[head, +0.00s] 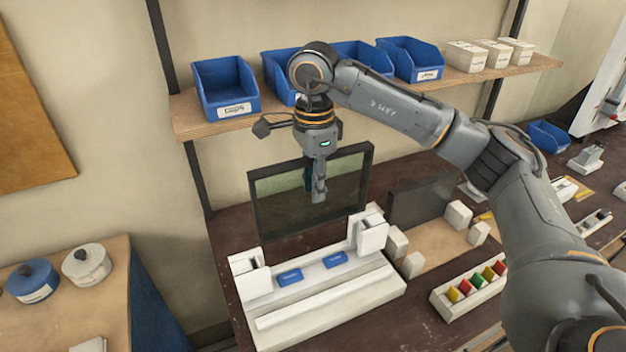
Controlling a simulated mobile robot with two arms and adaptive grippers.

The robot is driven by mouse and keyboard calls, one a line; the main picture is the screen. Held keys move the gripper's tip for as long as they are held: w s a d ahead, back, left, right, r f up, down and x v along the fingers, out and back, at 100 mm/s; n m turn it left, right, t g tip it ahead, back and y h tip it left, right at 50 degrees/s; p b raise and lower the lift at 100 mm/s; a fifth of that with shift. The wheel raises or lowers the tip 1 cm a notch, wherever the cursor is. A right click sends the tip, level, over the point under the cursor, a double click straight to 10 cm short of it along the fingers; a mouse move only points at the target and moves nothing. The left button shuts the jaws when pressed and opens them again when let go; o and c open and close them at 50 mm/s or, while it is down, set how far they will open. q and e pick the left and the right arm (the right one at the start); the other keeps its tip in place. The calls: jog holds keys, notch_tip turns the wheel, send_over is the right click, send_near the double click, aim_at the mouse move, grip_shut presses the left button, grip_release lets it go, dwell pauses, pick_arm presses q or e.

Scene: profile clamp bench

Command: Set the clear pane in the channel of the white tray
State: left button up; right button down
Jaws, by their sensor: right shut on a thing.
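The clear pane (277,206) has a dark frame and stands upright in my right gripper (318,188). The gripper points down and is shut on the pane near the middle of its width. The white tray (335,302) lies on the dark bench below and in front of the pane. It has a long channel, a raised white block at each end and two blue pieces (290,277) between the blocks. The pane's lower edge shows above the tray's back side; I cannot tell its exact height or depth over the tray. My left gripper is out of view.
A second dark pane (424,199) stands upright to the right, with white blocks (458,214) around it. A white rack (470,292) with colored pieces is at the front right. Blue bins (225,88) stand on the shelf (187,117) behind my arm.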

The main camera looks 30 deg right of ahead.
aim_at(313, 214)
jog(key=f+b, duration=0.2)
jog(key=f, duration=0.1)
jog(key=f+b, duration=0.1)
jog(key=f, duration=0.1)
jog(key=shift+w, duration=0.25)
jog(key=shift+f, duration=0.15)
pick_arm(q)
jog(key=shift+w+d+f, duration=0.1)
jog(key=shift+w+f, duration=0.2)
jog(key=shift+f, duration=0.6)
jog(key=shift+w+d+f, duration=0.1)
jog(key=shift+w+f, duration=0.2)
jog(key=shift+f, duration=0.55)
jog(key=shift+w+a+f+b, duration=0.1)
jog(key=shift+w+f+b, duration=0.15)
jog(key=shift+b, duration=0.15)
pick_arm(e)
jog(key=shift+f, duration=0.1)
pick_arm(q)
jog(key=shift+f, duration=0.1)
pick_arm(e)
jog(key=shift+f, duration=0.1)
pick_arm(q)
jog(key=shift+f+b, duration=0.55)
jog(key=shift+b, duration=0.05)
pick_arm(e)
jog(key=shift+f, duration=0.7)
